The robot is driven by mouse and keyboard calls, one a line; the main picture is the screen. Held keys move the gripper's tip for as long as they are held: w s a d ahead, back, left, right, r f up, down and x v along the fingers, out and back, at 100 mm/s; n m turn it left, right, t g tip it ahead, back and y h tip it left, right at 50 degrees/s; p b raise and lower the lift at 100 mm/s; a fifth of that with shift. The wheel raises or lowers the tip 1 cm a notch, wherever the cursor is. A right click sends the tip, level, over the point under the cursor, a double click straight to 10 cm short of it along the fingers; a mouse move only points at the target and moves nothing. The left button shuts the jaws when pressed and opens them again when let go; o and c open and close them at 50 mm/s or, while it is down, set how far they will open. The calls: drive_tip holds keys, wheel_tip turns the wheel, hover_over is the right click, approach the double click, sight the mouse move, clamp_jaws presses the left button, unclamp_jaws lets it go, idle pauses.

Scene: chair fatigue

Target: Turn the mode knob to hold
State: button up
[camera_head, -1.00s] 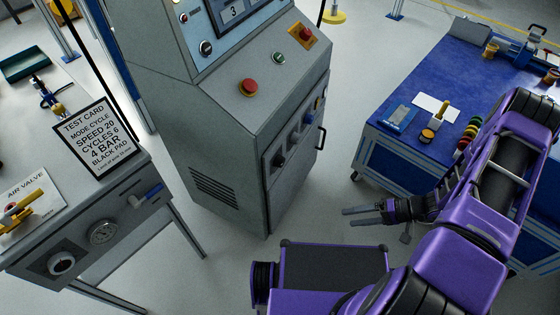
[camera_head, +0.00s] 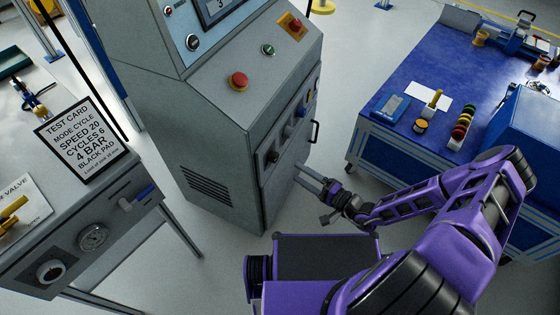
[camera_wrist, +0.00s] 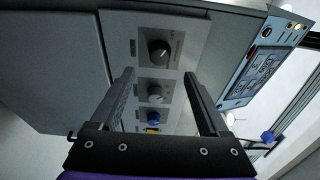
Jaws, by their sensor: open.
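A column of knobs sits on the side face of the grey test cabinet (camera_head: 160,150). A black knob (camera_head: 273,157) is nearest; it shows in the wrist view (camera_wrist: 158,50) with a light pointer mark. Beyond it are a grey knob (camera_head: 288,132), also in the wrist view (camera_wrist: 155,94), and a blue knob (camera_wrist: 153,117). Their labels are too small to read, so I cannot tell which is the mode knob. My gripper (camera_head: 299,173) is open and empty, facing the panel and apart from it. In the wrist view its fingers (camera_wrist: 159,76) appear on either side of the knob column.
The sloped console has a red button (camera_head: 239,81) and another knob (camera_head: 193,42). A dark handle (camera_head: 314,131) sticks out beside the side panel. A test card (camera_head: 82,138) stands on the left bench. A blue workbench (camera_head: 400,75) stands at right.

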sight(277, 159)
drive_tip(key=x, duration=0.8)
drive_tip(key=shift+w+a+b, duration=0.2)
drive_tip(key=shift+a+b, duration=0.05)
drive_tip(key=shift+b, duration=0.1)
clamp_jaws()
